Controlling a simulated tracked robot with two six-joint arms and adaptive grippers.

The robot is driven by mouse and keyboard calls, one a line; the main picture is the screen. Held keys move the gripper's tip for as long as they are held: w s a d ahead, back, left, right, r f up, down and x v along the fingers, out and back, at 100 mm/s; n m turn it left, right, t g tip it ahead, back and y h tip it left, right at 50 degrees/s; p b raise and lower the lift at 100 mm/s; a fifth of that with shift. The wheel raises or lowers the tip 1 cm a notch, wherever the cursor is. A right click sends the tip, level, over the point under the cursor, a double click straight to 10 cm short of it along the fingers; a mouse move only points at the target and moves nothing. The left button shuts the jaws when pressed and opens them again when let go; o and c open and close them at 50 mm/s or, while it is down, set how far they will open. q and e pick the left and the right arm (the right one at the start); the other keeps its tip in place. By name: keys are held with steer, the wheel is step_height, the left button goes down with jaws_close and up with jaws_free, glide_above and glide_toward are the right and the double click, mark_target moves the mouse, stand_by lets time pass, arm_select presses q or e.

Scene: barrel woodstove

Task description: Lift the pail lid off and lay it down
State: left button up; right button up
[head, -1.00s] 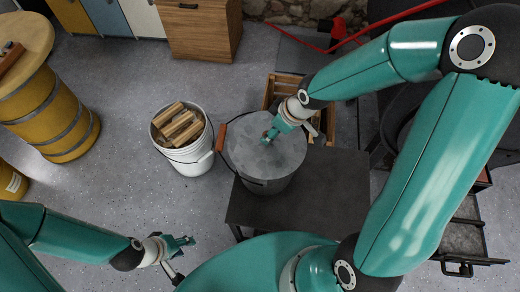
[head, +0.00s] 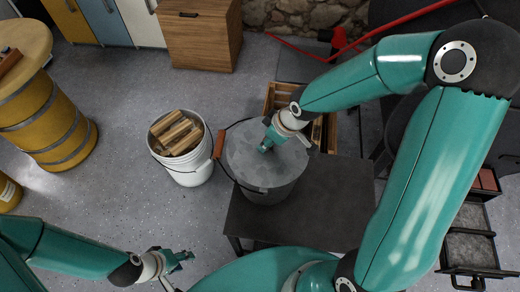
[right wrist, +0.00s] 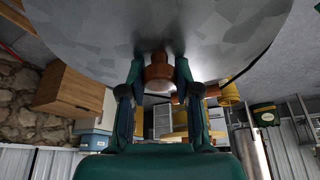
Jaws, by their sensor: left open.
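The grey metal pail (head: 265,196) stands on a dark low table, its round grey lid (head: 244,150) on top. The lid looks level and seated on the rim. My right gripper (head: 265,148) reaches over the middle of the lid and hides its knob in the head view. In the right wrist view, the two fingers of the right gripper (right wrist: 159,75) stand either side of the brown knob (right wrist: 158,72), close to the lid's face (right wrist: 90,35). I cannot tell whether they press on it. My left gripper (head: 180,258) is open and empty, low at the left, away from the pail.
A white bucket of split wood (head: 187,175) stands just left of the pail, close to the pail's wooden bail grip (head: 219,144). The dark table (head: 325,205) is bare right of the pail. A wooden crate (head: 330,132) lies behind. Yellow drum (head: 52,125) at far left.

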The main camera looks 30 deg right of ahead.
jaws_close()
steer(key=shift+r, duration=0.25)
steer(key=shift+r+p, duration=0.75)
steer(key=shift+p, duration=0.05)
steer(key=shift+r, duration=0.2)
steer(key=shift+r+p, duration=2.1)
steer(key=shift+r, duration=0.25)
steer(key=shift+w, duration=0.1)
